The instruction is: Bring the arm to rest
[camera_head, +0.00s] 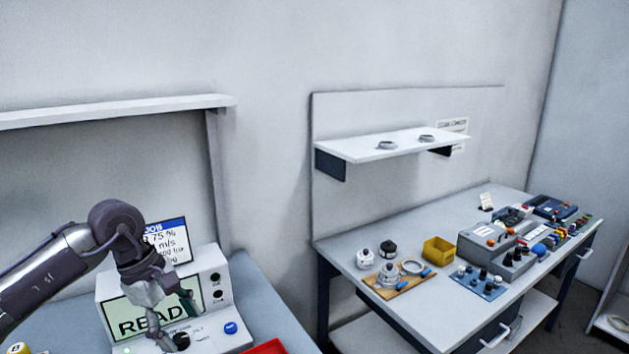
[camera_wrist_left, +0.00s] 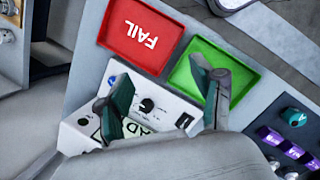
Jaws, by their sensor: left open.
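My left gripper (camera_head: 178,318) hangs in front of the white instrument (camera_head: 208,268) with the lit "READ…" screen, part of which it hides. Its fingers are apart with nothing between them. In the left wrist view the two green-padded fingers of the gripper (camera_wrist_left: 165,95) are spread over the same instrument (camera_wrist_left: 168,121), which shows a black knob and part of its screen. I cannot tell whether a finger touches the instrument. My right gripper is in neither view.
A red FAIL tray (camera_wrist_left: 140,35) and a green tray (camera_wrist_left: 238,62) lie beside the instrument. A sign (camera_head: 168,243) stands behind it. To the right, a second bench (camera_head: 425,228) holds a yellow bin (camera_head: 438,251) and several devices. A wall shelf (camera_head: 385,148) hangs above.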

